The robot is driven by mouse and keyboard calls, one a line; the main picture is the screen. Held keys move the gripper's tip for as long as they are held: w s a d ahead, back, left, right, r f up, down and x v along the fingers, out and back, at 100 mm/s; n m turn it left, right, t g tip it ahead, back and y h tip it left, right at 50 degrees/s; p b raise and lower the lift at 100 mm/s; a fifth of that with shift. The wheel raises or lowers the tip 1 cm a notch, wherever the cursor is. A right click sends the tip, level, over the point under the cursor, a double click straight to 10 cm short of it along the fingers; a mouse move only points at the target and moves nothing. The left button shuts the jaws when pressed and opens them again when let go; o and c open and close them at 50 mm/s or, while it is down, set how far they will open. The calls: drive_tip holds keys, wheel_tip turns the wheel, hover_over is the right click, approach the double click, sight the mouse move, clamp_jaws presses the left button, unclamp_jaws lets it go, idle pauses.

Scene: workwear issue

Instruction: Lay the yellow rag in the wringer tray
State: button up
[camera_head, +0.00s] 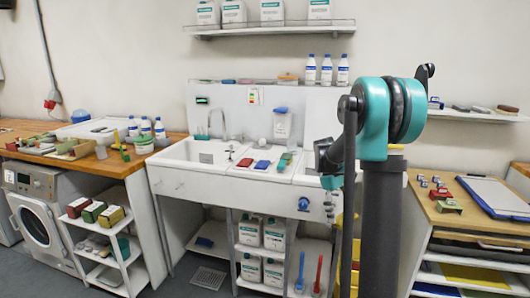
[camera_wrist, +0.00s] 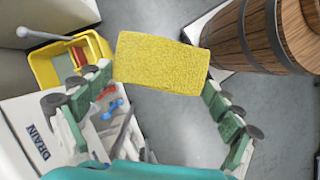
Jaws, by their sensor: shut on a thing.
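The yellow rag (camera_wrist: 162,63) is a flat, rough-textured rectangle in the wrist view. My gripper (camera_wrist: 159,82) is shut on it, with a green-padded finger at each side of the rag. A yellow container (camera_wrist: 41,68) stands below and to the left of the rag, holding red and grey-green items; I cannot tell whether it is the wringer tray. The rag's upper left edge is close to the container's right rim in the picture. In the head view I cannot make out the rag or fingers.
A wooden barrel (camera_wrist: 248,38) stands to the right in the wrist view, with grey floor (camera_wrist: 185,120) below the rag. A white panel marked DRAIN (camera_wrist: 40,143) is at left. In the head view, a white sink unit (camera_head: 170,180) and a wooden worktop (camera_head: 455,218) flank my arm.

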drive_tip(key=a+f+m+y, duration=0.1)
drive_tip(key=a+f+m, duration=0.2)
drive_tip(key=f, duration=0.3)
drive_tip(key=w+a+f+m+g+y, duration=0.1)
drive_tip(key=a+f+m, duration=0.2)
drive_tip(key=f, duration=0.3)
drive_tip(key=w+a+f+m+y, duration=0.1)
drive_tip(key=a+f+m, duration=0.1)
drive_tip(key=f, duration=0.4)
drive_tip(key=shift+a+m, duration=0.4)
drive_tip(key=shift+a, duration=0.15)
drive_tip(key=shift+f, duration=0.1)
